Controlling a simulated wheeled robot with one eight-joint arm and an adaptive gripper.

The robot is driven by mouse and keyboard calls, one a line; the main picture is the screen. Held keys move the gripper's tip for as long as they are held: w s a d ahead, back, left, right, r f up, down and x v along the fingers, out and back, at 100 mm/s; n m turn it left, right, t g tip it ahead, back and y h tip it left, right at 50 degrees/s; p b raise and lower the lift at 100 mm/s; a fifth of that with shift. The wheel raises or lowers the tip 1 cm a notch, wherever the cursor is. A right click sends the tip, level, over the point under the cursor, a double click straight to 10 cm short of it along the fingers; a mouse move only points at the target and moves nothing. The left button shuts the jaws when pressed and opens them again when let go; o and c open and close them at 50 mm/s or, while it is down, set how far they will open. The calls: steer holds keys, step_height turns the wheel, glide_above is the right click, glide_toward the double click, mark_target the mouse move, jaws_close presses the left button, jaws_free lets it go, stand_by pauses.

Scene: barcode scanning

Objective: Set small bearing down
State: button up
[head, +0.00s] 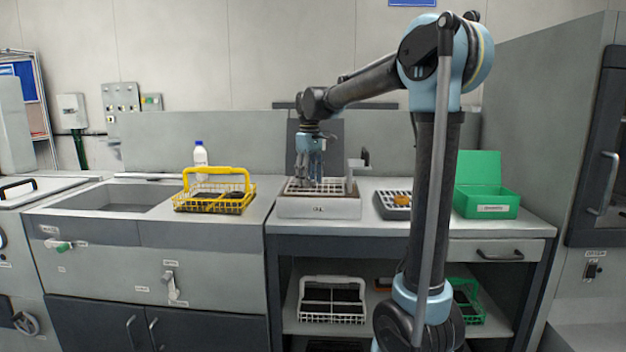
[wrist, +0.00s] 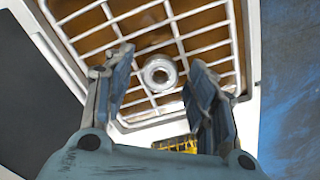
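The small bearing (wrist: 160,73) is a pale metal ring with a dark hole. In the wrist view it appears to lie on a white wire grid (wrist: 112,12). My gripper (wrist: 159,62) points down at the grid, with its two blue-grey fingers spread. One finger is on each side of the bearing in the picture, with visible gaps and no contact that I can see. In the head view my gripper (head: 310,183) is low over the white box with the wire grid top (head: 318,208). The bearing cannot be made out there.
A grey post with a small arm (head: 353,172) stands at the box's right. A dark grey tray (head: 384,209) with an orange item and an open green box (head: 487,205) are further right. A yellow wire basket (head: 216,200) and a white bottle (head: 200,156) are left, beside the sink.

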step_height(320, 180, up, 12)
steer(key=shift+r, duration=0.15)
stand_by(0.6)
